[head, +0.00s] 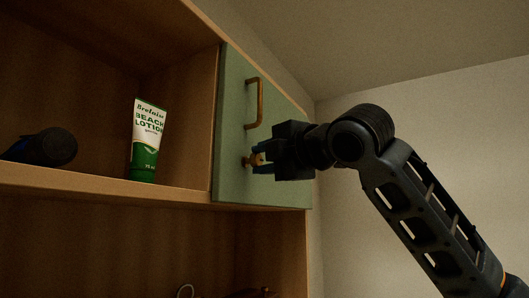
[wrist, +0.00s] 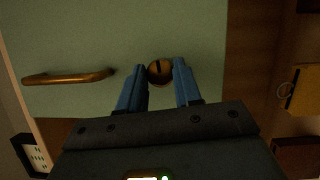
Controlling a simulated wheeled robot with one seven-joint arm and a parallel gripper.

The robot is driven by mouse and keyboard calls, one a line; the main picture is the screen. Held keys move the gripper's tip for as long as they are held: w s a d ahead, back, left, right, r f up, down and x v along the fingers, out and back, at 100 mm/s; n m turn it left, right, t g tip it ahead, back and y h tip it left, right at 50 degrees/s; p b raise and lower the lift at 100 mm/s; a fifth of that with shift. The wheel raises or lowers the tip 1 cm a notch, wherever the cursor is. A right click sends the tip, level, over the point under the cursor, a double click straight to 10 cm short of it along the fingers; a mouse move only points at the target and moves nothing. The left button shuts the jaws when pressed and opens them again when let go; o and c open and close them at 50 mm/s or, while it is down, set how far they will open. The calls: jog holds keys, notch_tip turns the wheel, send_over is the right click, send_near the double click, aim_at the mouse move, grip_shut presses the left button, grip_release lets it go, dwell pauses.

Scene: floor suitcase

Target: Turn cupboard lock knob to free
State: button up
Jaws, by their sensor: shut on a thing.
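The cupboard door (head: 232,135) is a flat green panel and looks closed. A brass lock knob (head: 254,160) sits on it below a brass bar handle (head: 260,103). In the wrist view the round knob (wrist: 160,72) has a dark slot across its face, close to upright in that picture. The handle (wrist: 68,78) lies left of it there. My gripper (head: 262,158) reaches the door from the right, its blue fingers at the knob. In the wrist view my gripper (wrist: 160,80) has a finger on each side of the knob and is shut on it.
A white and green lotion tube (head: 146,140) stands on the open shelf (head: 100,183) left of the door. A dark rounded object (head: 45,148) lies farther left. Below the shelf are partly seen items. A yellow object (wrist: 305,92) shows at the wrist view's right.

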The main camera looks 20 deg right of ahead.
jog(key=shift+m+p, duration=0.3)
jog(key=shift+m, duration=0.3)
jog(key=o, duration=1)
jog(key=shift+o, duration=0.2)
jog(key=b+v, duration=0.1)
jog(key=v, duration=0.6)
jog(key=shift+s+r+b, duration=0.2)
jog(key=shift+s+b, duration=0.15)
jog(key=shift+b, duration=0.05)
jog(key=shift+d+f+g, duration=0.1)
jog(key=shift+g, duration=0.2)
